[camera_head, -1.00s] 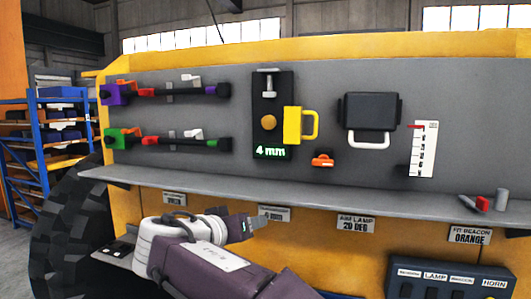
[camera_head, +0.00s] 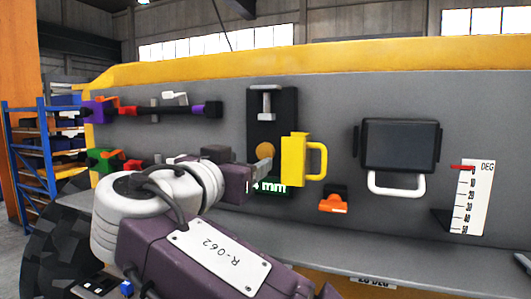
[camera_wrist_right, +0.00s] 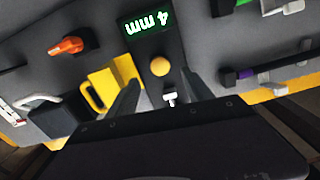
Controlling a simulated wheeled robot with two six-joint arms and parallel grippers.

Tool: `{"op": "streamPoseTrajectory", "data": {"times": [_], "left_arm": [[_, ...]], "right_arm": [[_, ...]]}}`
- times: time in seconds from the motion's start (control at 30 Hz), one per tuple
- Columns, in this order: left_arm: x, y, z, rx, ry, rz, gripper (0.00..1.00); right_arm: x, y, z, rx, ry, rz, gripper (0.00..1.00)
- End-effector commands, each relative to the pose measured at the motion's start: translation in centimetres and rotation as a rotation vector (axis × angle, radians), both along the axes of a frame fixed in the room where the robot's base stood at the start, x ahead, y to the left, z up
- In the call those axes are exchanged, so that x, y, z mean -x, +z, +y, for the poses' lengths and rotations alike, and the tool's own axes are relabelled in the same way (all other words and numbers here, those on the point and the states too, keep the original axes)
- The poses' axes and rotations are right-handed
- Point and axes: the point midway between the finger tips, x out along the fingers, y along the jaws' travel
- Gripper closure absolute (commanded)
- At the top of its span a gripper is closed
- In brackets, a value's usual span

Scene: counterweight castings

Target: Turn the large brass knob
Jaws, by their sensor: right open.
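The large brass knob (camera_head: 265,152) is a round gold button on a black vertical panel (camera_head: 286,105). In the head view my right gripper (camera_head: 262,165) covers its lower part. The right wrist view, turned upside down, shows the knob (camera_wrist_right: 160,66) between and just beyond the tips of my open right gripper (camera_wrist_right: 162,80). I see no finger touching it, and the remaining gap is hard to judge. The green "4 mm" display (camera_wrist_right: 148,34) is below the knob, partly covered by the gripper in the head view. My left gripper is not in view.
A yellow block with a handle (camera_head: 293,160) stands close to the knob's right. An orange clip (camera_head: 333,203), a dark screen with a white handle (camera_head: 400,146) and a degree scale (camera_head: 473,197) are further right. Purple (camera_head: 98,111) and green (camera_head: 104,160) bar fittings are left.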

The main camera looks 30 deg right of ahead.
Motion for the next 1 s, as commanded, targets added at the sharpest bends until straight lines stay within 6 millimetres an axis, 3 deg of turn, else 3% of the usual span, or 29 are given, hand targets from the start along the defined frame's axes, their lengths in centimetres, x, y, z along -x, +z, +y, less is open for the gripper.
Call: {"op": "streamPoseTrajectory", "data": {"times": [0.4,0.77,0.9,0.97,1.0], "left_arm": [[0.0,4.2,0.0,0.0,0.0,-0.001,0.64],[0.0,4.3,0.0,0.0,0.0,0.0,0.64],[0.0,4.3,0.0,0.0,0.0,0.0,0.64],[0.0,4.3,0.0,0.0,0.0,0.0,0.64],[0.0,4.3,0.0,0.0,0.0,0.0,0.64]], "right_arm": [[-4.9,0.4,-5.9,0.0,-0.005,0.002,0.41],[-5.6,-0.1,-6.5,-0.001,0.0,0.001,0.41],[-5.6,0.0,-6.5,-0.001,0.0,0.001,0.8],[-5.6,0.0,-6.5,-0.001,0.0,0.001,0.97],[-5.6,0.0,-6.5,0.0,0.0,0.001,1.0]]}}
